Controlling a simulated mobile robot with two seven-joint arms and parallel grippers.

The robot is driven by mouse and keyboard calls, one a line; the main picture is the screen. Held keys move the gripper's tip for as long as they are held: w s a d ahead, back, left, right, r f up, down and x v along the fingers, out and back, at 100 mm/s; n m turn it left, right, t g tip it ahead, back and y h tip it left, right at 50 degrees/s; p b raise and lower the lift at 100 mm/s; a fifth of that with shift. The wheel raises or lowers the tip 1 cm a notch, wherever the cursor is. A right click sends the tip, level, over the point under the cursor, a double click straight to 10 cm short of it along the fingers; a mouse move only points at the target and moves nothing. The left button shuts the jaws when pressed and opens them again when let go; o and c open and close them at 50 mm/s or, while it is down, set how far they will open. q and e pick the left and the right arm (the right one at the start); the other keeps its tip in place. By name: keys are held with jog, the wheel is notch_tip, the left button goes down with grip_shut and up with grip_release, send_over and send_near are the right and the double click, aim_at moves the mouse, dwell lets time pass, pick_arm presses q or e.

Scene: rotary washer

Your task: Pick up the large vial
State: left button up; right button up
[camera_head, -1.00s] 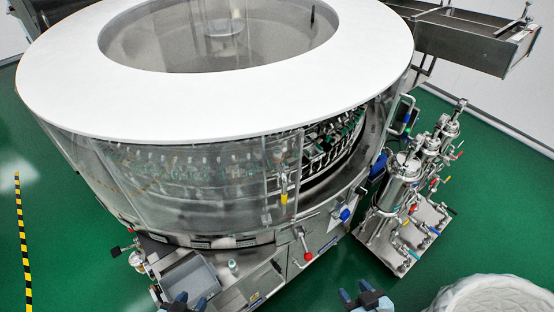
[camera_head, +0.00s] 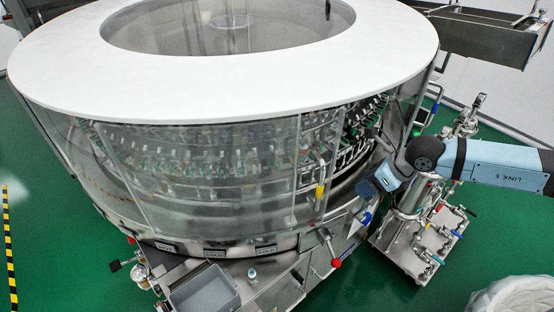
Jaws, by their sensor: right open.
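A single pale, clear vial (camera_head: 252,275) stands upright on the steel ledge at the front of the washer, just right of a grey bin. I take it for the large vial. My right gripper (camera_head: 366,189) is open, in front of the washer's lower right side. It is well above and to the right of the vial in the picture, apart from it. Its fingers are small and partly dark, and I see nothing between them. My left gripper is out of view.
The round washer (camera_head: 80,85) with its white top ring and clear guards fills the middle. A grey bin (camera_head: 205,296) sits at the front. A red-knobbed lever (camera_head: 333,257) sticks out right of the vial. A filter skid (camera_head: 405,255) stands under my right arm.

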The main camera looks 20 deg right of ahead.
jog(key=shift+h, duration=0.6)
jog(key=w+a+p, duration=0.1)
jog(key=w+a, duration=0.1)
jog(key=w, duration=0.4)
jog(key=w+a+p, duration=0.1)
jog(key=w+a, duration=0.2)
jog(key=w, duration=0.3)
jog(key=w+a+p, duration=0.1)
jog(key=w+a, duration=0.2)
jog(key=w, duration=0.3)
jog(key=shift+w+a, duration=0.2)
jog(key=shift+a, duration=0.05)
jog(key=shift+f, duration=0.25)
jog(key=c, duration=0.5)
jog(key=shift+c, duration=0.3)
